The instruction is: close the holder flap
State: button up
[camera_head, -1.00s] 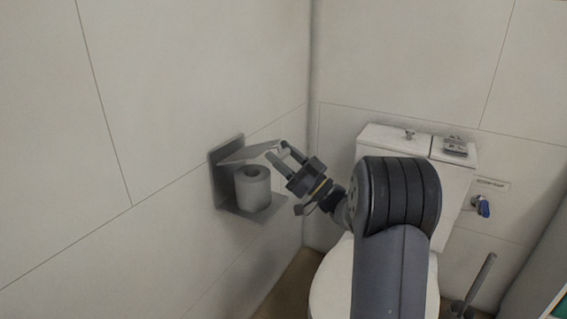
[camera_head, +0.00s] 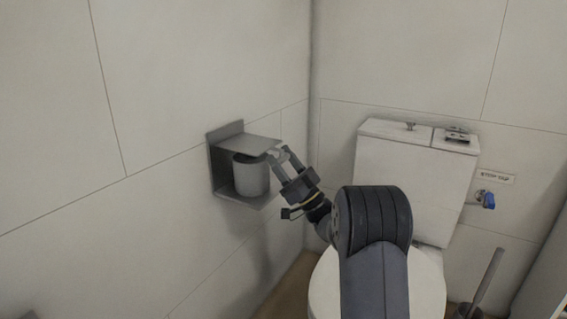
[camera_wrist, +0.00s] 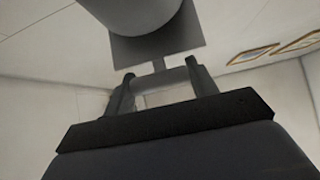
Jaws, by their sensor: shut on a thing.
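The grey holder (camera_head: 216,170) is fixed to the left wall near the corner. Its flap (camera_head: 250,144) lies about level over the roll (camera_head: 251,178), whose top end is hidden under it. My gripper (camera_head: 279,153) is at the flap's front edge, right of the roll, shut on what looks like the flap's edge or handle. In the wrist view, the fingers (camera_wrist: 160,86) stand on both sides of a grey rounded piece joined by a thin stem to a grey plate (camera_wrist: 158,46). The roll (camera_wrist: 130,12) shows at the top. The exact contact is unclear.
A blue valve (camera_head: 488,200) is on the back wall. A brush handle (camera_head: 487,275) stands at the lower right. The wall left of the holder is clear.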

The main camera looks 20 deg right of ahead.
jog(key=shift+a+f, duration=0.1)
jog(key=shift+f, duration=0.05)
jog(key=o, duration=1.4)
jog(key=p+v, duration=0.1)
jog(key=v, duration=0.9)
jog(key=shift+s+f+p, duration=0.15)
jog(key=shift+f+p, duration=0.15)
jog(key=shift+p, duration=0.1)
jog(key=b+x, duration=0.1)
jog(key=x, duration=1)
jog(key=shift+r+b, duration=0.15)
jog(key=shift+b, duration=0.25)
jog(key=shift+s+d+r+p, duration=0.1)
jog(key=shift+d+r+p, duration=0.15)
jog(key=shift+p, duration=0.2)
